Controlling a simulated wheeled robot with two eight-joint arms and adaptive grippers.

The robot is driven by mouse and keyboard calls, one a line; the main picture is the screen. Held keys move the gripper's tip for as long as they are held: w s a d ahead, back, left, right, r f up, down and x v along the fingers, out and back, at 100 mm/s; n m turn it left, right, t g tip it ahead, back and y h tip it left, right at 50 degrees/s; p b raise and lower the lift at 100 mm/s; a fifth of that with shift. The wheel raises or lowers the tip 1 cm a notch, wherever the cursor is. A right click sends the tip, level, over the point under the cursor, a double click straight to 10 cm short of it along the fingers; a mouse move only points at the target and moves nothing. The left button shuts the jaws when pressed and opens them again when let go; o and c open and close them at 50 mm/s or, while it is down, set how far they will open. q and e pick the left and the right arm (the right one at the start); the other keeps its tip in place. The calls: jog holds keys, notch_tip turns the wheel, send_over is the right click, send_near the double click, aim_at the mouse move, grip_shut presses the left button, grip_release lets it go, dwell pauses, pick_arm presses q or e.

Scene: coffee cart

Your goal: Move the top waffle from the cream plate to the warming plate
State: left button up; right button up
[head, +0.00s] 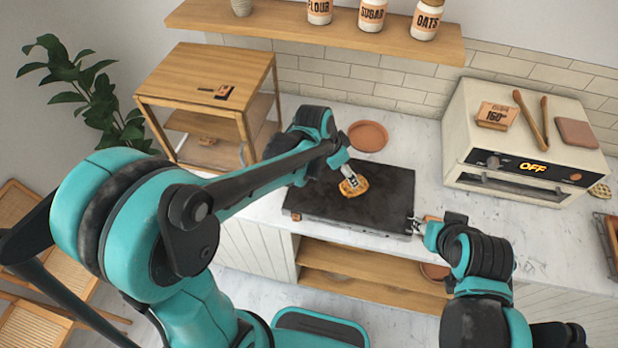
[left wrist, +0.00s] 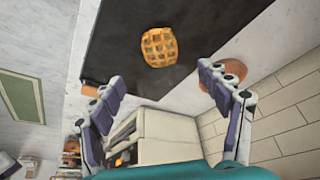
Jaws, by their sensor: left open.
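A round golden waffle (head: 357,188) lies flat on the black warming plate (head: 385,190), near its middle; it also shows whole in the left wrist view (left wrist: 159,47). My left gripper (head: 349,177) is just over the waffle and hides part of it in the head view. In the left wrist view its fingers (left wrist: 160,80) are spread wide with nothing between them. My right gripper (head: 415,226) is at the front right corner of the warming plate; its fingers are too small to judge. Part of another waffle (head: 600,191) shows at the right edge; I cannot make out a cream plate.
A terracotta dish (head: 368,136) stands behind the warming plate. A cream oven (head: 530,140) is at the back right, a wooden cabinet (head: 205,90) at the back left. A shelf with jars (head: 330,32) hangs above. The counter right of the warming plate is mostly clear.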

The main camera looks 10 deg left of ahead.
pick_arm(q)
jog(key=s+a+r+n+t+y, duration=0.1)
jog(key=s+a+r+n+t, duration=0.1)
jog(key=s+a, duration=0.5)
jog(key=s+a+r+n+t+y, duration=0.2)
jog(key=s+a+r+n, duration=0.3)
jog(key=s+a+n, duration=0.2)
jog(key=shift+s, duration=0.75)
jog(key=shift+d, duration=0.1)
pick_arm(e)
jog(key=shift+f, duration=0.1)
pick_arm(q)
notch_tip(320, 180, down, 12)
jog(key=b, duration=1.2)
pick_arm(e)
notch_tip(320, 180, down, 12)
jog(key=shift+a, duration=0.1)
